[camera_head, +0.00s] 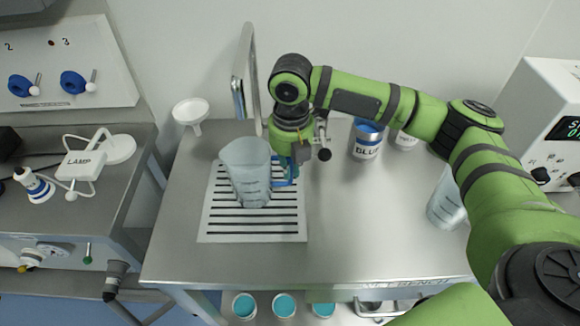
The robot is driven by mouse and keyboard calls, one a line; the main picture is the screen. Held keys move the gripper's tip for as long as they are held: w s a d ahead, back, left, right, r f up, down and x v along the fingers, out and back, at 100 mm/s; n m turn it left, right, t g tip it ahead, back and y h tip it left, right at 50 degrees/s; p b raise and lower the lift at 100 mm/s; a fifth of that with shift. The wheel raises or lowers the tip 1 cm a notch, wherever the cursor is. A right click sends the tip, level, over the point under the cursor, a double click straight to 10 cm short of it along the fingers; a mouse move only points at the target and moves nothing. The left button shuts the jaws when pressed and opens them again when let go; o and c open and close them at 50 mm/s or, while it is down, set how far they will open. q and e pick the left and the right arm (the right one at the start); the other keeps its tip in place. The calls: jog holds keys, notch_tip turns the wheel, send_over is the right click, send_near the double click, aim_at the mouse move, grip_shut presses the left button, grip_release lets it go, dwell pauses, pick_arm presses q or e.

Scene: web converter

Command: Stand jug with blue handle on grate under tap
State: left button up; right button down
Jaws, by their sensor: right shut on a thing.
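A translucent jug (247,172) with a blue handle (285,178) is upright at the slotted grate (224,228) on the steel bench. I cannot tell whether its base touches the grate. My right gripper (290,165) is shut on the jug's handle, at the jug's right side; its fingers are partly hidden by the handle and jug. The tap (242,75), a tall bent metal pipe, rises behind the jug and the grate. My left gripper is not in view.
A second clear jug (447,203) stands at the right by my right arm. A container labelled BLUE (366,140) stands behind. A white funnel (190,112) is at back left. The bench (345,235) is clear at centre front. A white device (550,125) stands at far right.

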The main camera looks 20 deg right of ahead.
jog(key=shift+f, duration=0.65)
jog(key=c, duration=1.3)
grip_release()
jog(key=shift+c, duration=0.2)
notch_tip(320, 180, up, 12)
jog(key=shift+r+b, duration=0.15)
jog(key=shift+b, duration=0.95)
